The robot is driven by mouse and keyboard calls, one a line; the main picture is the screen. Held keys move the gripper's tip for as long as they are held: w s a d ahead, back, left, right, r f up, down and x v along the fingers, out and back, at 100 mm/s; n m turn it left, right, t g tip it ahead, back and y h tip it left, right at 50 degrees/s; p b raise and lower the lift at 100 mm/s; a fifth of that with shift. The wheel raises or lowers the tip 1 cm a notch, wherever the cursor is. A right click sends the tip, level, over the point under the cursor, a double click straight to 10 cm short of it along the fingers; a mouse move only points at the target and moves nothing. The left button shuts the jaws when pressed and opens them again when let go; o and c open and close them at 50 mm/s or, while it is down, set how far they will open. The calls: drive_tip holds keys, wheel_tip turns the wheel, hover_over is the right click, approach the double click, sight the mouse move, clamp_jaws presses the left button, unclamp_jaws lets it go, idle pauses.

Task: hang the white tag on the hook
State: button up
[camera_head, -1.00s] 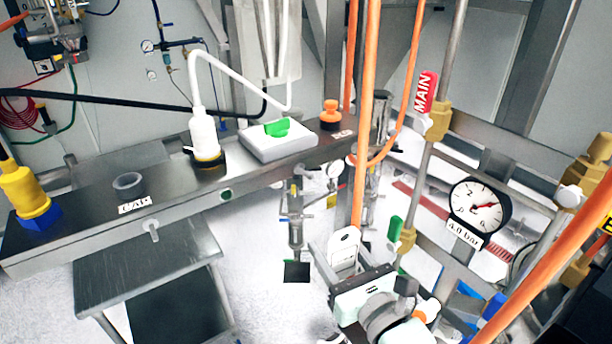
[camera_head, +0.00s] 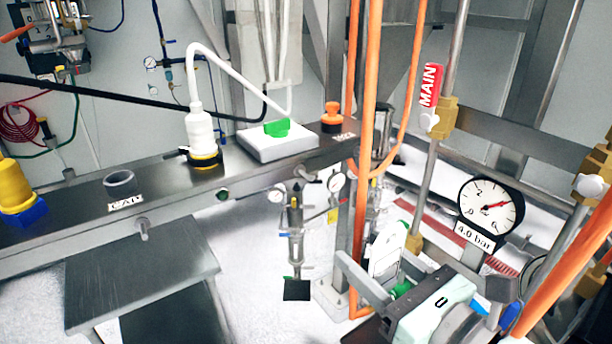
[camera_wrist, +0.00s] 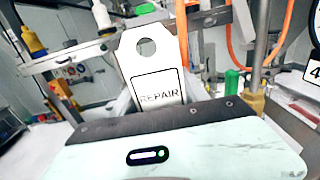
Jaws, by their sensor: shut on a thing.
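The white tag (camera_head: 386,250) is upright in my gripper (camera_head: 388,284), in front of the orange pipes. In the wrist view the tag (camera_wrist: 154,74) shows a round hole near its top and the word REPAIR in a black frame. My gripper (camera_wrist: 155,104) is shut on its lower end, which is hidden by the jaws. A small grey peg, which looks like the hook (camera_head: 143,229), sticks out of the bench's front face below the CAP label. The tag is well to the right of it in the head view and apart from it.
The metal bench (camera_head: 250,178) carries a grey cup (camera_head: 120,183), a white bottle (camera_head: 202,135) and a white box with a green knob (camera_head: 277,127). Orange pipes (camera_head: 366,110), a MAIN valve handle (camera_head: 430,86) and a pressure gauge (camera_head: 491,206) stand near my gripper. A lower table (camera_head: 140,262) is at left.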

drive_tip(key=p+x, duration=0.6)
drive_tip(key=x, duration=1.2)
drive_tip(key=shift+f, duration=0.2)
drive_tip(key=shift+f+b, duration=0.15)
drive_tip(key=shift+b, duration=0.15)
drive_tip(key=o, duration=1.3)
drive_tip(key=shift+b+v, duration=1.75)
drive_tip(key=shift+v, duration=3.7)
